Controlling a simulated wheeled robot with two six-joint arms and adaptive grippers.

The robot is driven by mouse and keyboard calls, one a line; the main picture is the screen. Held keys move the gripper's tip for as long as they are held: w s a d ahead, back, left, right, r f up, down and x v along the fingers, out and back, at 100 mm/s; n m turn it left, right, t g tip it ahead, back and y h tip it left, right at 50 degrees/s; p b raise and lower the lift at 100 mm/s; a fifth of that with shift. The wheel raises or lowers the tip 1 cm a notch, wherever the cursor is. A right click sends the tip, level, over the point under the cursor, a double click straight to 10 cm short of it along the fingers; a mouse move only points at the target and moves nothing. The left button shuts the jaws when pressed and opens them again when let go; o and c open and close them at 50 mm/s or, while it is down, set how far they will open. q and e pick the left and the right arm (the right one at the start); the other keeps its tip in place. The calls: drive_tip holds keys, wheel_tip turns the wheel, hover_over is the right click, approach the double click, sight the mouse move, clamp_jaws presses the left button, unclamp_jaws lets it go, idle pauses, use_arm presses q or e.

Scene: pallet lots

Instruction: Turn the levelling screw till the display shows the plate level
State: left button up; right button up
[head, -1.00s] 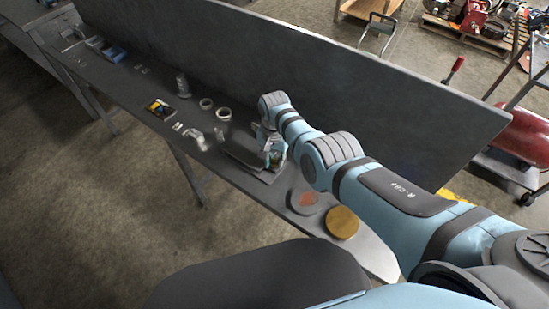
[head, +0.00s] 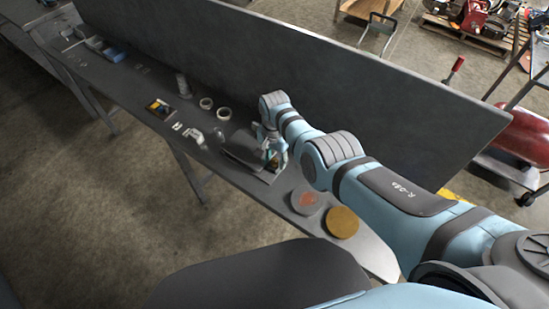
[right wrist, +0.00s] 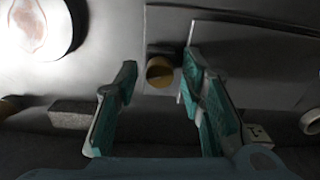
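A brass-coloured round knob (right wrist: 160,72), apparently the levelling screw, stands at the edge of a flat dark grey plate (right wrist: 240,62) in the right wrist view. My right gripper (right wrist: 158,84) is open, its two teal-padded fingers on either side of the knob. Gaps show beside the knob; I cannot tell whether a finger touches it. In the head view my right gripper (head: 272,157) is at the right end of the dark plate (head: 242,150) on the bench and hides the knob. I cannot make out a readable display. My left gripper is not in view.
On the bench, a reddish disc (head: 305,200) and a yellow disc (head: 342,222) lie right of the plate. A small yellow-and-black item (head: 160,108), two pale rings (head: 223,113) and a clear bottle (head: 183,85) lie left. A tall grey panel (head: 300,70) runs behind.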

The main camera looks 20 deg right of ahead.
sight(275, 161)
drive_tip(key=shift+r, duration=0.1)
drive_tip(key=shift+r, duration=0.35)
wheel_tip(275, 161, up, 11)
idle(0.6)
